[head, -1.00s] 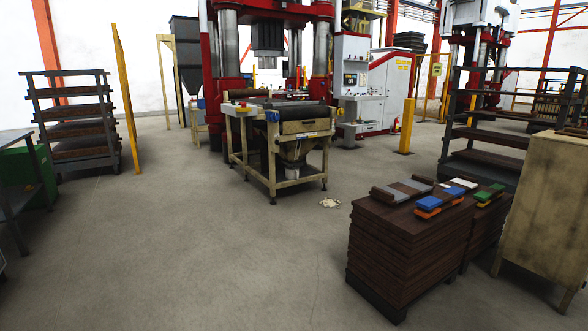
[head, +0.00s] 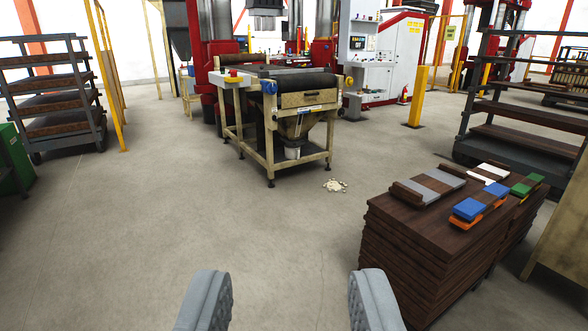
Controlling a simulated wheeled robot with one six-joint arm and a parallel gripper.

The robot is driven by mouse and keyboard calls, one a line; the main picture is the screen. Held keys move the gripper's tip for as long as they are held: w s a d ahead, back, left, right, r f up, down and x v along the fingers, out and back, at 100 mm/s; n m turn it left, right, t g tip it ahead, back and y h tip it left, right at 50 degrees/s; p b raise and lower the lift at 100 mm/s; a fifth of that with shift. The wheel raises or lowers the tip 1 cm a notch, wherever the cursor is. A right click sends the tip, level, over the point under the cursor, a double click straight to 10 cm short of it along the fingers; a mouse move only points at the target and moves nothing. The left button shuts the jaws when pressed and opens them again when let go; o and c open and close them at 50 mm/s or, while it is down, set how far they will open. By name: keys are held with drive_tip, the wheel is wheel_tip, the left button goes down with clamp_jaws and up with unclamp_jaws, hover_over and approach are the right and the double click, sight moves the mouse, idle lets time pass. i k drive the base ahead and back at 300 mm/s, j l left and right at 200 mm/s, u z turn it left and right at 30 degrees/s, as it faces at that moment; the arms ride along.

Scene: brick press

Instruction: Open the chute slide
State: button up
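The cream-framed feeder table (head: 275,125) stands ahead in the middle, in front of the red press, with a dark roller on top. A funnel-shaped chute (head: 297,126) hangs beneath its front end. A small white container (head: 292,153) shows below the chute. The chute slide is too small to make out from here. My gripper (head: 288,305) is at the bottom of the view. Its two grey padded fingers are wide apart with only bare floor between them. It is well short of the feeder table and touches nothing.
A pile of pale crumbs (head: 334,185) lies on the floor right of the feeder table. A stack of brown boards (head: 430,245) with coloured blocks on top stands at the near right. Shelf racks stand left (head: 55,100) and right (head: 525,112). The middle floor is clear.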

sight(300, 141)
drive_tip(key=i, duration=3.95)
drive_tip(key=i+z, duration=0.1)
drive_tip(key=i, duration=0.55)
drive_tip(key=i+j, duration=0.15)
drive_tip(key=i, duration=0.5)
drive_tip(key=l+z, duration=0.05)
